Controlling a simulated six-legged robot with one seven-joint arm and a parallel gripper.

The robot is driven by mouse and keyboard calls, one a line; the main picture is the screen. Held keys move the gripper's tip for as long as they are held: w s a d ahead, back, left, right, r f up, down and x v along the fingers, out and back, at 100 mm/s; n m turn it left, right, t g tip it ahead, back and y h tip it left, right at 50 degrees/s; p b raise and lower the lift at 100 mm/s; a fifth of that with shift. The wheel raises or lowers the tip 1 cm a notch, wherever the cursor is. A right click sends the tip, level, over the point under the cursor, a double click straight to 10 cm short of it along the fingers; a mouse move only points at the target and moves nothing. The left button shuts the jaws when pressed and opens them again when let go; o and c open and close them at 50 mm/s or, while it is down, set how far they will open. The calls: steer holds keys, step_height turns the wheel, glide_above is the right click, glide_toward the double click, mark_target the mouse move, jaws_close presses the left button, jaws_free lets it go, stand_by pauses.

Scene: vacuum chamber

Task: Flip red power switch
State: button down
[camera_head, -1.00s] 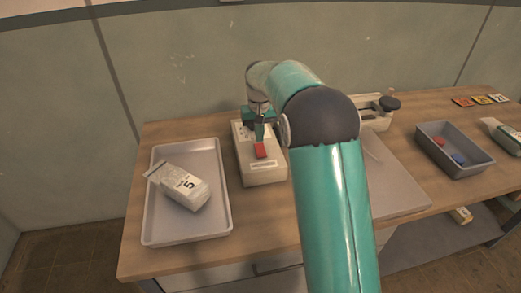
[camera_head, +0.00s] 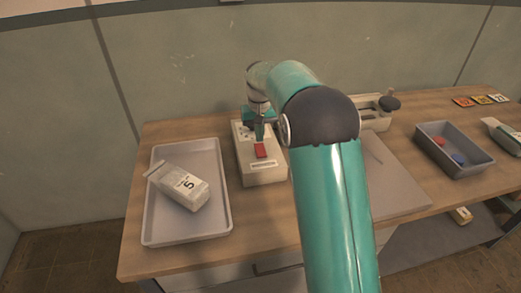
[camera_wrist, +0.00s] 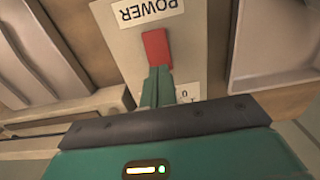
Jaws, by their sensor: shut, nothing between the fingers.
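The red power switch (camera_head: 261,151) sits on top of a pale box (camera_head: 262,173) on the wooden table. In the wrist view the red switch (camera_wrist: 156,47) lies just beyond my fingertips, on a panel marked POWER (camera_wrist: 122,38). My gripper (camera_head: 260,139) is above the box, pointing down, with its fingers shut and empty. In the wrist view the shut fingertips (camera_wrist: 158,72) are right at the near end of the switch and hide part of it. I cannot tell whether they touch it.
A grey tray (camera_head: 160,229) with a white bag marked 5 (camera_head: 184,186) stands left of the box. A grey bin (camera_head: 455,165) with red and blue pieces stands at right. A flat grey board (camera_head: 396,190) lies right of my arm. Number cards (camera_head: 481,100) lie at the back right.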

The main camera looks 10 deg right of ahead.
mark_target(260, 147)
steer(key=shift+f, duration=1.5)
stand_by(0.8)
steer(key=shift+r, duration=3.55)
steer(key=s+r+t, duration=0.2)
steer(key=s+r, duration=0.4)
steer(key=s, duration=0.3)
steer(key=s+r+t, duration=0.1)
steer(key=s+r, duration=0.5)
steer(key=s, duration=0.4)
steer(key=s+f+t, duration=0.1)
steer(key=s+f, duration=0.1)
steer(key=s, duration=0.7)
steer(key=s+f+t, duration=0.1)
steer(key=s+f, duration=0.1)
steer(key=s, duration=0.7)
steer(key=shift+t, duration=0.3)
